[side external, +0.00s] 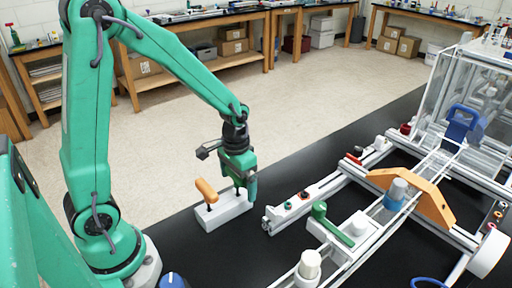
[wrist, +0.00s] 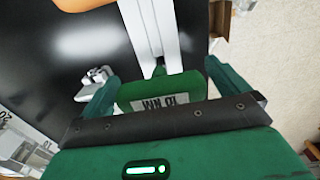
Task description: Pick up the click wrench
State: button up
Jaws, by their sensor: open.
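The click wrench shows in the wrist view as a green handle (wrist: 150,87) with a white label reading 10 NM, upside down in the picture. It lies between the two green fingers of my gripper (wrist: 162,82), which are open around it; a gap shows at the left finger. In the side view my gripper (side external: 245,188) points down over the right end of a white holder (side external: 225,213). There the wrench is hidden by the fingers, and I cannot tell whether they touch it.
An orange-handled tool (side external: 206,191) stands in the same holder, left of my gripper, on the black tabletop (side external: 300,160). To the right is an extrusion frame (side external: 300,205) with a green lever (side external: 333,226) and an orange bracket (side external: 428,200). The tabletop behind the holder is clear.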

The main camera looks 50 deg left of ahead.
jog(key=c, duration=1)
jog(key=shift+r, duration=0.2)
jog(key=shift+r, duration=0.5)
notch_tip(320, 180, up, 3)
jog(key=shift+d+r, duration=0.1)
jog(key=shift+d, duration=0.05)
jog(key=s+d+r, duration=0.2)
jog(key=d, duration=0.1)
jog(key=s+d+r, duration=0.1)
jog(key=d+r, duration=0.1)
jog(key=d, duration=0.1)
jog(key=s+d+r, duration=0.2)
jog(key=d, duration=0.2)
jog(key=shift+s+r, duration=0.2)
jog(key=shift+s, duration=0.1)
